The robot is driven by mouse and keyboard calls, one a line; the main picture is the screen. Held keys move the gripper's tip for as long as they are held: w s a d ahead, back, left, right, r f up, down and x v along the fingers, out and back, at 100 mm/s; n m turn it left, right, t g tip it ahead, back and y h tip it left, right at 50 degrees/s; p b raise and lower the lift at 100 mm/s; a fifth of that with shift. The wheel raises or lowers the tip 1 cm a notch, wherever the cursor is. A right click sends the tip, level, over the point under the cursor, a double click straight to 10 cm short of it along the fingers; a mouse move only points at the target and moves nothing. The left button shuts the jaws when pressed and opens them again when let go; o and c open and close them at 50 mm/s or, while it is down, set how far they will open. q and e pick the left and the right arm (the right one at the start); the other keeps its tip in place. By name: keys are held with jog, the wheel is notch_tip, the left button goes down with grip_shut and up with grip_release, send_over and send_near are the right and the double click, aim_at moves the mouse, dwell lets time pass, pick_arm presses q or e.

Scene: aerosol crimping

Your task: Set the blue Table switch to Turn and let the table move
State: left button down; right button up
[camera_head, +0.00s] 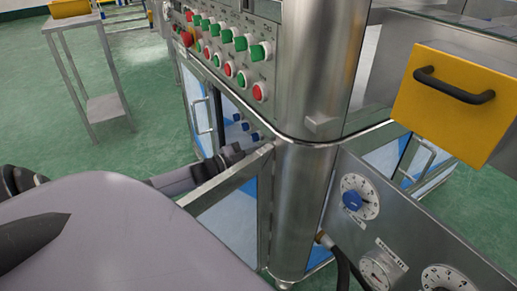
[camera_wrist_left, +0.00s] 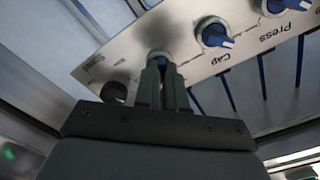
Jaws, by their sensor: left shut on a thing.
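In the left wrist view, my left gripper (camera_wrist_left: 163,70) is shut on a switch (camera_wrist_left: 158,54) of a pale panel. Its fingers cover most of that switch, so its colour, label and set position cannot be read. I take it for the Table switch by its place in the row. To its right on the panel are a blue switch labelled Cap (camera_wrist_left: 214,34) and a blue switch labelled Press (camera_wrist_left: 274,6). In the head view, my left gripper (camera_head: 236,154) is at the small blue switches (camera_head: 245,127) inside the cabinet. The turning table cannot be made out.
An open cabinet door (camera_head: 231,183) stands close to my left arm. Above is a panel of red and green buttons (camera_head: 228,45). A black knob (camera_wrist_left: 114,91) sits left of the gripped switch.

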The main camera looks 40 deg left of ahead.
dwell(0.6)
pick_arm(q)
jog(key=c, duration=1.2)
grip_release()
pick_arm(e)
jog(key=shift+r, duration=0.1)
pick_arm(q)
jog(key=p+v, duration=0.2)
jog(key=v, duration=0.5)
jog(key=shift+s+p, duration=0.1)
jog(key=shift+p, duration=0.2)
pick_arm(e)
jog(key=shift+s+d+r+h, duration=0.1)
jog(key=shift+s+d+h, duration=0.1)
jog(key=shift+d+h, duration=0.25)
jog(key=shift+s+d+r+h, duration=0.15)
jog(key=shift+d+h, duration=0.1)
jog(key=shift+d, duration=0.3)
jog(key=shift+f, duration=0.15)
jog(key=shift+w+r, duration=0.2)
jog(key=shift+r, duration=0.1)
jog(key=shift+s+f, duration=0.25)
